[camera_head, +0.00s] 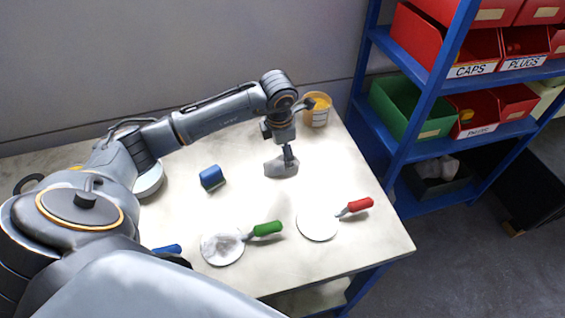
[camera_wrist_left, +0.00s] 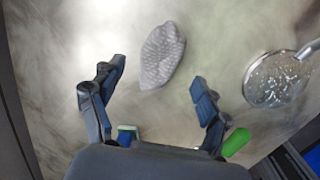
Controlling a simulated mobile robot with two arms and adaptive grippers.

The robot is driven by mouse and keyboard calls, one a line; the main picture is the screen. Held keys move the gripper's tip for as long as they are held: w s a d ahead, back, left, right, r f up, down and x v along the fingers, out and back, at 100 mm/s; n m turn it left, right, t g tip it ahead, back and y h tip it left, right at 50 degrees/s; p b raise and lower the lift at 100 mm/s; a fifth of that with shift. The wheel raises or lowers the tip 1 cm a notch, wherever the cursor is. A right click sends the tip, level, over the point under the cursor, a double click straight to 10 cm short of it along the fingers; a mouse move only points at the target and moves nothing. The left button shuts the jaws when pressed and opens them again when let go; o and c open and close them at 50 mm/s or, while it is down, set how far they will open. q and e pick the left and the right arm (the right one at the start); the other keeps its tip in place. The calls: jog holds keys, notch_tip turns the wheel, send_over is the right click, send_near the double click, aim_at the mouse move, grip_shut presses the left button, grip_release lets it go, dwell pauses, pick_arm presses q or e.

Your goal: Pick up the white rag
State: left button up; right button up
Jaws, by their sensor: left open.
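The white rag (camera_head: 279,168) lies crumpled on the pale worktable (camera_head: 385,240), looking light grey in the head view. In the left wrist view the rag (camera_wrist_left: 161,56) is a textured whitish oval just beyond the fingertips, roughly in line with the gap between them. My left gripper (camera_head: 288,155) points down over the rag, partly covering it in the head view. In the left wrist view its two fingers (camera_wrist_left: 157,80) are apart with nothing between them. I cannot tell whether a fingertip touches the rag. My right gripper is not in view.
In front are a round mottled disc (camera_head: 222,249) by a green handle (camera_head: 266,229) and a white disc (camera_head: 318,225) by a red handle (camera_head: 360,204).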

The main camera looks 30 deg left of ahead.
aim_at(282, 161)
pick_arm(q)
jog(key=f, duration=0.2)
jog(key=f+p, duration=0.1)
jog(key=f, duration=0.1)
jog(key=shift+w+a+f, duration=0.15)
jog(key=shift+w+a, duration=0.05)
jog(key=shift+c, duration=0.5)
jog(key=c, duration=1.2)
